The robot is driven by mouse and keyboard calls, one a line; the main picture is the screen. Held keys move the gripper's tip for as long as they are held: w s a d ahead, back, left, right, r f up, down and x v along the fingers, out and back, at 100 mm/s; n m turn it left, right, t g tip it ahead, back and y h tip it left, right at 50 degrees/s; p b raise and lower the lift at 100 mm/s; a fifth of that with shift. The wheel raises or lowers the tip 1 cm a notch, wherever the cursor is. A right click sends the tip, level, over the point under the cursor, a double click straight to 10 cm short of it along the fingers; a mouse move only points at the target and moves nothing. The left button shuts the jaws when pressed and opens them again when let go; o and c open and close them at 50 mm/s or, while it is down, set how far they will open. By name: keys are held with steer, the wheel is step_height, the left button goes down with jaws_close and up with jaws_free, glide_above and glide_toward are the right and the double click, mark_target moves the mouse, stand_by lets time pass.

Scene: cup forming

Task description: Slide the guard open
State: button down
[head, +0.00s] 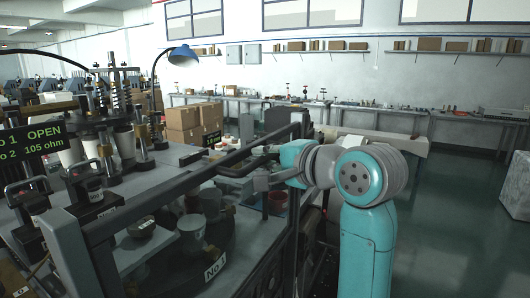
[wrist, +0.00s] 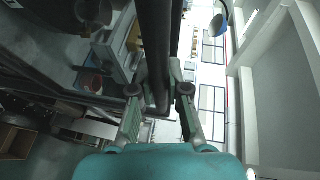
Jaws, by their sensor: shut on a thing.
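The guard is a grey-framed panel, seen in the head view by its top rail (head: 150,203), along the front of the machine. In the head view my gripper (head: 256,181) reaches left from the teal arm to the guard's right part; the exact contact is hard to make out there. Behind the guard, cups (head: 192,228) stand on a dark round table.
A green-lettered display (head: 35,140) reads "No 1 OPEN". A "No.1" label (head: 215,267) is on the machine front. Cardboard boxes (head: 183,118) and a blue lamp (head: 182,56) stand behind.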

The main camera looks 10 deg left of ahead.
step_height(320, 180, down, 34)
steer(key=shift+f, duration=0.15)
steer(key=c, duration=1.1)
jaws_free()
steer(key=shift+c, duration=0.2)
steer(key=shift+d, duration=0.1)
steer(key=v, duration=1.2)
